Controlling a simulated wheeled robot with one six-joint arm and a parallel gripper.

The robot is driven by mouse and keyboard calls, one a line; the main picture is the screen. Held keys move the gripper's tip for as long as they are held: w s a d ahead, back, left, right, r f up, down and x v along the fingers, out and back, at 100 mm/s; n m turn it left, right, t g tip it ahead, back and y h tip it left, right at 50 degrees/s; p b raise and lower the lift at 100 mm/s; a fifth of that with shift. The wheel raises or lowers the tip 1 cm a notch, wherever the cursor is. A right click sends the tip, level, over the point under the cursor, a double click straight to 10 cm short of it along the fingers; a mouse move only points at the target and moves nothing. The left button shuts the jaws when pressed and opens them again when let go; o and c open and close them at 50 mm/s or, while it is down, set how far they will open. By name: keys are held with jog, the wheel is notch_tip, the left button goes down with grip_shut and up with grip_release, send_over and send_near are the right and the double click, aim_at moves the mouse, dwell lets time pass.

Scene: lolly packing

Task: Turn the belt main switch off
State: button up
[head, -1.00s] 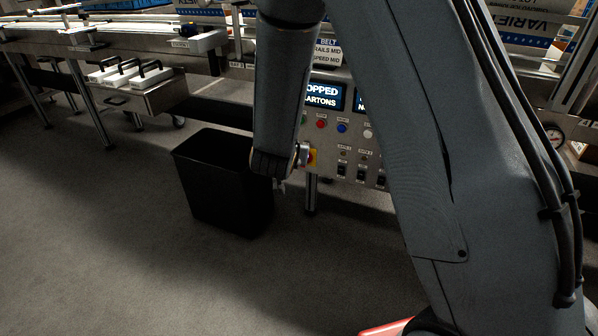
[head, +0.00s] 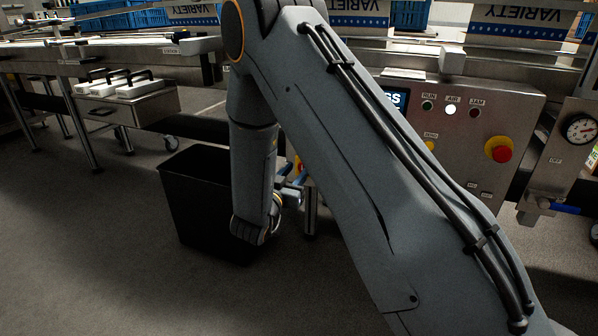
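A red and yellow switch (head: 299,164) shows as a small patch on the front of the belt panel, just right of my forearm. Most of it and most of that panel are hidden behind my arm, so its setting cannot be read. My gripper (head: 291,186) is low beside my wrist, a little below and left of the switch in the picture. I cannot tell whether it touches the switch. The fingers are small and partly hidden, so their opening is unclear.
A black bin (head: 200,205) stands directly behind and left of my wrist. A second panel (head: 465,165) at right carries a red mushroom button (head: 498,149) on yellow and small lamps. A gauge (head: 580,129) is at far right. The floor at left is clear.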

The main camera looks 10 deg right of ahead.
jog(key=b+x, duration=0.1)
jog(key=x, duration=0.2)
jog(key=shift+w+d, duration=0.1)
jog(key=shift+w, duration=0.1)
grip_shut()
